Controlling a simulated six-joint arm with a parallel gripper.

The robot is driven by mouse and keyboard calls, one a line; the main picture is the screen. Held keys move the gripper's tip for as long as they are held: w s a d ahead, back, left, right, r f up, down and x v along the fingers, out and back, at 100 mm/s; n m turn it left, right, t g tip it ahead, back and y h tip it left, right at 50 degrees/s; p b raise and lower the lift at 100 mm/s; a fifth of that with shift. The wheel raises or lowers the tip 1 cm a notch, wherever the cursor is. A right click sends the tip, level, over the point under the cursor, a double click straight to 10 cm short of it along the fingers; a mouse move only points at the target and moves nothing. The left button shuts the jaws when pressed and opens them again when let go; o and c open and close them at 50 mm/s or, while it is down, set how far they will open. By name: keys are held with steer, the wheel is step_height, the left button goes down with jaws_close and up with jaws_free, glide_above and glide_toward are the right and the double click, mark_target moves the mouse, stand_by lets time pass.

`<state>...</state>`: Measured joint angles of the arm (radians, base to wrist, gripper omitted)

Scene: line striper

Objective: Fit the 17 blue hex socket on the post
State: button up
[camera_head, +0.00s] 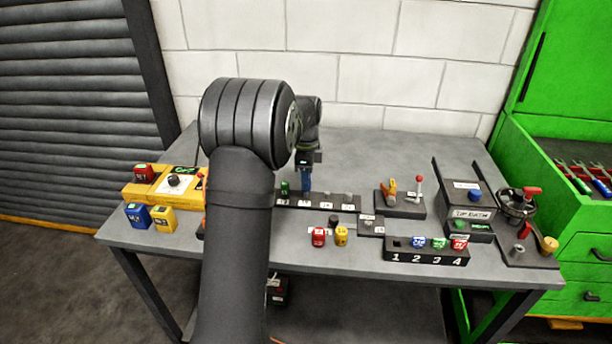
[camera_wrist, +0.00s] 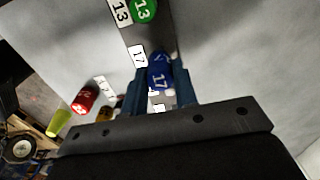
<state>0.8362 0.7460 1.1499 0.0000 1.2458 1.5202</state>
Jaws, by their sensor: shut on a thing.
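My gripper (camera_head: 306,188) is shut on the blue 17 socket (camera_wrist: 158,73), shown between the two blue fingers in the wrist view. The socket's number 17 faces the camera. It is at the dark post rail (camera_head: 318,203), beside the white label 17 (camera_wrist: 138,57). The post under the socket is hidden, and I cannot tell whether the socket is on it or just above it. The green 13 socket (camera_wrist: 145,10) stands on the same rail beside its label 13; it also shows in the head view (camera_head: 285,188).
A red socket (camera_head: 319,236) and a yellow socket (camera_head: 341,236) stand in front of the rail. A numbered block (camera_head: 427,257) with several coloured pieces is at the front right. A yellow control box (camera_head: 160,188) is at the left. Bare grey tabletop lies behind the rail.

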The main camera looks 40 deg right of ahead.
steer(key=shift+f, duration=1.35)
stand_by(0.6)
steer(key=o, duration=1.3)
steer(key=shift+r, duration=3.5)
steer(key=shift+f, duration=0.1)
steer(key=shift+f, duration=3.45)
